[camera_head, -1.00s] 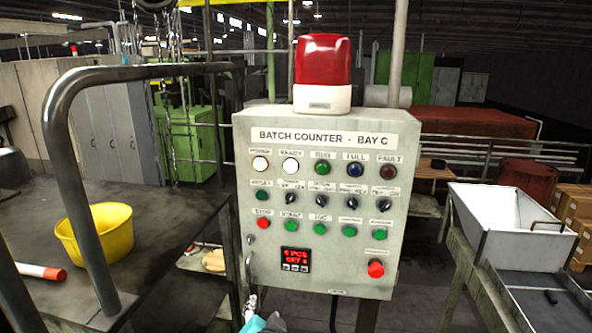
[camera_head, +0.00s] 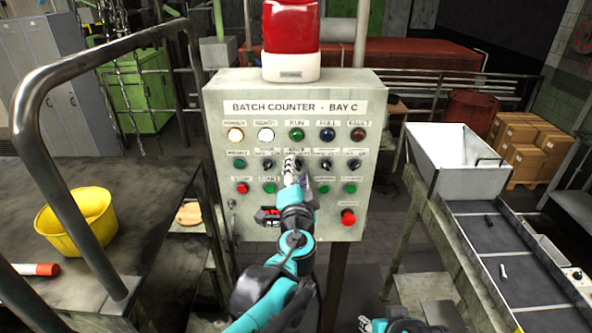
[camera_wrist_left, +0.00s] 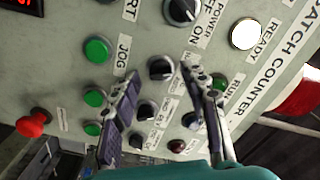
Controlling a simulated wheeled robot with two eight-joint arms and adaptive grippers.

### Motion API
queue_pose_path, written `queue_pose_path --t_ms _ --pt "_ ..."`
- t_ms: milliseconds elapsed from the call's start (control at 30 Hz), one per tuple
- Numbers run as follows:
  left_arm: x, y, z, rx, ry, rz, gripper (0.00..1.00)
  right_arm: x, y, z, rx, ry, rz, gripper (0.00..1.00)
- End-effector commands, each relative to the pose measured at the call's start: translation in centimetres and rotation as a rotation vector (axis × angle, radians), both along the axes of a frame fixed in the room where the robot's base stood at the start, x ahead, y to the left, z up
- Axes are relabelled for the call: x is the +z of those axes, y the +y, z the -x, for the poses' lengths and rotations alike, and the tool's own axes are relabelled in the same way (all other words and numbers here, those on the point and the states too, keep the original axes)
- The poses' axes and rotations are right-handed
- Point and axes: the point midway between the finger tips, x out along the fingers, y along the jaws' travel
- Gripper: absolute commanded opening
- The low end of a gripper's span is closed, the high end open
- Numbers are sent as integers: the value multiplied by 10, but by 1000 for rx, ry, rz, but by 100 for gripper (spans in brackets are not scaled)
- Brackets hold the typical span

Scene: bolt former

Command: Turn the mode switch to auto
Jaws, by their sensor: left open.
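The control panel (camera_head: 216,120) headed "BATCH COUNTER - BAY C" carries a row of black rotary knobs; their small labels are too blurred to tell surely which is the mode switch. My left gripper (camera_head: 291,168) reaches up to the knob under the RUN lamp (camera_head: 297,134). In the left wrist view, my left gripper (camera_wrist_left: 163,82) is open, its fingers on either side of that black knob (camera_wrist_left: 160,68). I cannot tell whether they touch it. A knob labelled POWER OFF (camera_wrist_left: 180,10) lies beside it. My right gripper (camera_head: 366,324) shows only partly at the bottom edge.
Green push buttons (camera_wrist_left: 96,48) and a red mushroom button (camera_head: 348,217) sit below the knobs. My left arm partly hides the red display (camera_head: 268,212). A railed table with a yellow bucket (camera_head: 78,225) stands left; a white hopper (camera_head: 460,165) and conveyor stand right.

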Motion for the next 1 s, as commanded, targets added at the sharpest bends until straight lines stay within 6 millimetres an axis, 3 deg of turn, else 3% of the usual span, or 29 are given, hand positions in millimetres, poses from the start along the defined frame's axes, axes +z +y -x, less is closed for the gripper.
queue_pose_path --t_ms 367,500,533,1000 --pt "0 1 -8 1 1 0 42 1 0 0 0 0 0 40" --pt "0 1 -7 1 1 0 5 1 0 0 0 0 0 40" --pt "0 1 -7 1 1 0 0 1 0 0 0 0 0 40" --pt "0 1 -7 2 1 -72 0 -1 0 0 0 0 0 40"
